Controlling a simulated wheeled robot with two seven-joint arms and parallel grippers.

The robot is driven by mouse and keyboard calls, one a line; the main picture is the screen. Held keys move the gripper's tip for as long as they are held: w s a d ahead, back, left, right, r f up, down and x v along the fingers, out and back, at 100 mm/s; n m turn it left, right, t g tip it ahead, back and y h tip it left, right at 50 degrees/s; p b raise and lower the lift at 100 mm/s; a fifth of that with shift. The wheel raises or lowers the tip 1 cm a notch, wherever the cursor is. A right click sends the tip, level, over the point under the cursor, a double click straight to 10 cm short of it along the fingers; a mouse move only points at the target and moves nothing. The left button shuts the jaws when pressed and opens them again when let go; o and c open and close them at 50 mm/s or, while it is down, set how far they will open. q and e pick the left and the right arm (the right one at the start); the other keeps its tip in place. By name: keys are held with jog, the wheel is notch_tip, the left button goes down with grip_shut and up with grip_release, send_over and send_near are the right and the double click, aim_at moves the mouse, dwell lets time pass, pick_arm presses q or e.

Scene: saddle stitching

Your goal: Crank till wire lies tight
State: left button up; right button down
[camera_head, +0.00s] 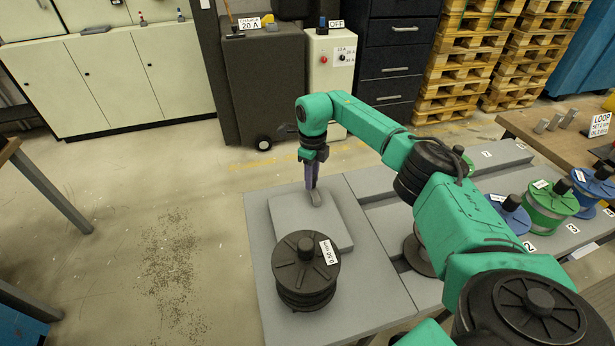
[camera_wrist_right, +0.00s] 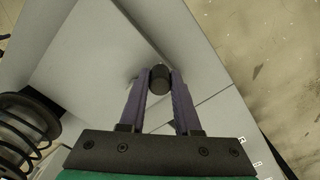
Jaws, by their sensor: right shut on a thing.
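My right gripper (camera_head: 313,185) points down over the pale grey block (camera_head: 300,228) on the grey table. In the right wrist view the fingers (camera_wrist_right: 159,88) are closed around a small dark cylindrical knob (camera_wrist_right: 160,75), which looks like the crank's handle. In the head view a short grey piece (camera_head: 317,199) shows at the fingertips. A dark spool (camera_head: 296,258) labelled 0.50 mm stands just in front of the block; its ringed side also shows in the right wrist view (camera_wrist_right: 25,125). I cannot make out any wire. My left gripper is out of view.
Blue and green spools (camera_head: 549,203) stand in a row at the right, beside numbered places. A wooden bench (camera_head: 545,125) with a LOOP sign (camera_head: 600,124) lies behind them. A dark cabinet (camera_head: 265,80) and pallets stand at the back.

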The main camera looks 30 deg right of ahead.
jog(key=m, duration=0.1)
jog(key=d+m+p, duration=0.1)
jog(key=m, duration=0.1)
jog(key=d+m+p, duration=0.1)
jog(key=shift+s+r+m, duration=0.2)
jog(key=shift+s+m, duration=0.1)
jog(key=shift+s, duration=0.1)
jog(key=m, duration=0.1)
jog(key=s+m+p, duration=0.1)
jog(key=m, duration=0.1)
jog(key=d+m+p, duration=0.1)
jog(key=shift+s+d+m, duration=0.1)
jog(key=shift+s+m, duration=0.2)
jog(key=m+p, duration=0.1)
jog(key=s+m+p, duration=0.1)
jog(key=m, duration=0.1)
jog(key=s+m+p, duration=0.1)
jog(key=m+p, duration=0.1)
jog(key=shift+s+d, duration=0.1)
jog(key=shift+d, duration=0.2)
jog(key=shift+s+a+f+m+p, duration=0.1)
jog(key=shift+s+m+p, duration=0.25)
jog(key=shift+m+p, duration=0.45)
jog(key=shift+s+m+p, duration=0.35)
jog(key=shift+m+p, duration=0.05)
jog(key=shift+m, duration=0.7)
jog(key=c, duration=0.6)
grip_release()
jog(key=shift+s, duration=0.1)
